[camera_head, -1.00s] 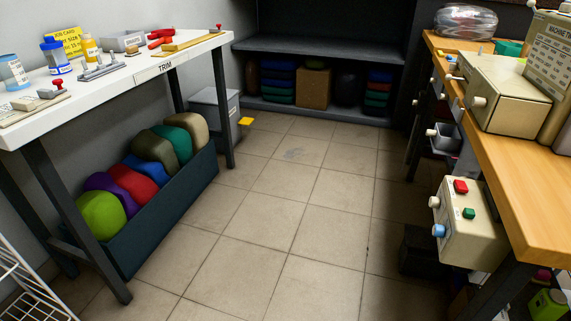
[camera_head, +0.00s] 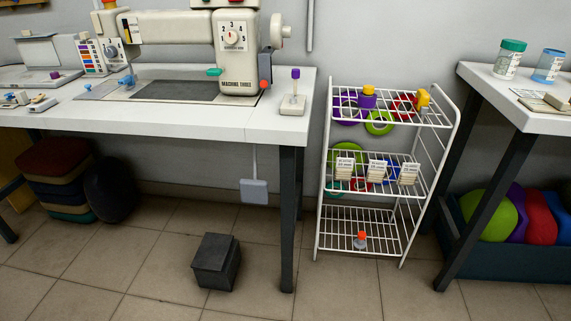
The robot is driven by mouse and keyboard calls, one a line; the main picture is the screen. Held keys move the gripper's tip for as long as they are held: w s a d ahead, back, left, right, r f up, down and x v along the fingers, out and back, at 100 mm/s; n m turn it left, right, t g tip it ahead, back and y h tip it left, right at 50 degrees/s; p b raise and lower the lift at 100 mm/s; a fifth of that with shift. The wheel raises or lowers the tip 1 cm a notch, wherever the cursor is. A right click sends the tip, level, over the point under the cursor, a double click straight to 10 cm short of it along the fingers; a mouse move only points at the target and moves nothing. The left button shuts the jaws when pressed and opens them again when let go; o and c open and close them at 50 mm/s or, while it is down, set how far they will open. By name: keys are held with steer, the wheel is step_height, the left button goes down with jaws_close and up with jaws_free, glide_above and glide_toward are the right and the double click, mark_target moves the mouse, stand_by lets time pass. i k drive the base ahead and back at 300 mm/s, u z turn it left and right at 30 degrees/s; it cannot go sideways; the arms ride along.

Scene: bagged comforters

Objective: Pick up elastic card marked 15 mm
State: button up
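Three pale cards stand side by side on the middle shelf of a white wire rack (camera_head: 330,190): a left card (camera_head: 345,167), a middle card (camera_head: 376,169) and a right card (camera_head: 408,173). Each carries small dark print that looks like "elastic" with a size. The figures are too small to read surely, so I cannot tell which one is marked 15 mm. Coloured rings and rolls lie behind and around the cards. My gripper is not in view.
A sewing table (camera_head: 200,120) with a large machine (camera_head: 236,50) stands left of the rack. A dark pedal box (camera_head: 215,262) sits on the floor before it. A white table (camera_head: 545,117) stands at right, above a bin (camera_head: 490,258). The tiled floor before the rack is clear.

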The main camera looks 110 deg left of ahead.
mark_target(376, 170)
steer(key=u, duration=4.8)
steer(key=i, duration=1.95)
steer(key=z, duration=3.65)
steer(key=i, duration=0.3)
steer(key=u, duration=0.1)
